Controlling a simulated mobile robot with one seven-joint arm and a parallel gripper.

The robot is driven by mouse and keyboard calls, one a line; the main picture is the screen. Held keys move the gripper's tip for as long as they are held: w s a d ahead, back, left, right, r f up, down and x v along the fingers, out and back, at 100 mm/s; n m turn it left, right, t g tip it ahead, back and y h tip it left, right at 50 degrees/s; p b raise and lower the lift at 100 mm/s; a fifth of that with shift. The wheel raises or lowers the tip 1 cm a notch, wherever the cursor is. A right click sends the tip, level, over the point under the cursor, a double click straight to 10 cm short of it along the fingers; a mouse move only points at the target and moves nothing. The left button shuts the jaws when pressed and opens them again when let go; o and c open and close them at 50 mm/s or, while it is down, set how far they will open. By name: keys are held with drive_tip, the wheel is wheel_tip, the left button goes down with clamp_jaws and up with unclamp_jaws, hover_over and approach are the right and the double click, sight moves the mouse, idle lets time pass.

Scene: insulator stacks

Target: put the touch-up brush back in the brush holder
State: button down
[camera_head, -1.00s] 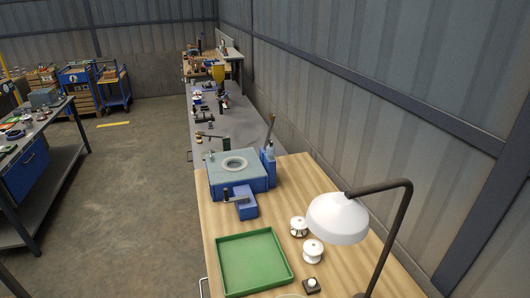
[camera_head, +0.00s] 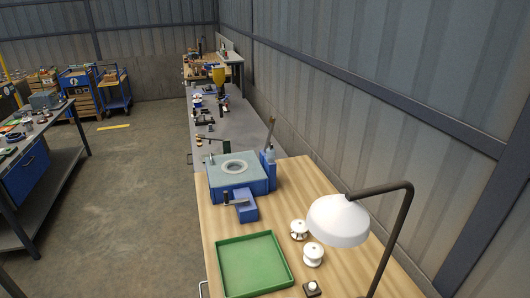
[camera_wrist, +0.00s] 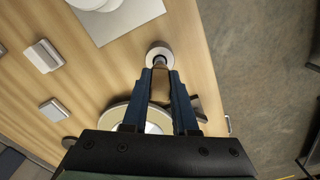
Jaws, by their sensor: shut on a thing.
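My gripper (camera_wrist: 160,78) is in the wrist view only, with its two blue fingers shut on a slim tan-brown piece, which looks like the handle of the touch-up brush (camera_wrist: 161,88). The fingers hide most of it, and its bristles cannot be made out. Just beyond the fingertips is a round, pale cup-like thing with a dark middle (camera_wrist: 158,51), possibly the brush holder. The brush lines up with it in the picture; whether it is inside or above cannot be told. In the head view neither the gripper nor the brush shows.
A round pale-rimmed dish (camera_wrist: 117,113) lies partly behind the fingers. Small pale blocks (camera_wrist: 42,56) and a white square plate (camera_wrist: 128,17) are on the wooden bench. The head view shows a green tray (camera_head: 254,264), white insulators (camera_head: 313,254), a lamp (camera_head: 338,221) and a blue fixture (camera_head: 238,178).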

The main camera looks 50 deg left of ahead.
drive_tip(key=shift+f+b, duration=1.45)
drive_tip(key=shift+f, duration=0.6)
drive_tip(key=c, duration=0.6)
unclamp_jaws()
drive_tip(key=shift+r, duration=0.2)
wheel_tip(320, 180, up, 13)
drive_tip(key=shift+f+b, duration=0.15)
drive_tip(key=shift+b, duration=0.8)
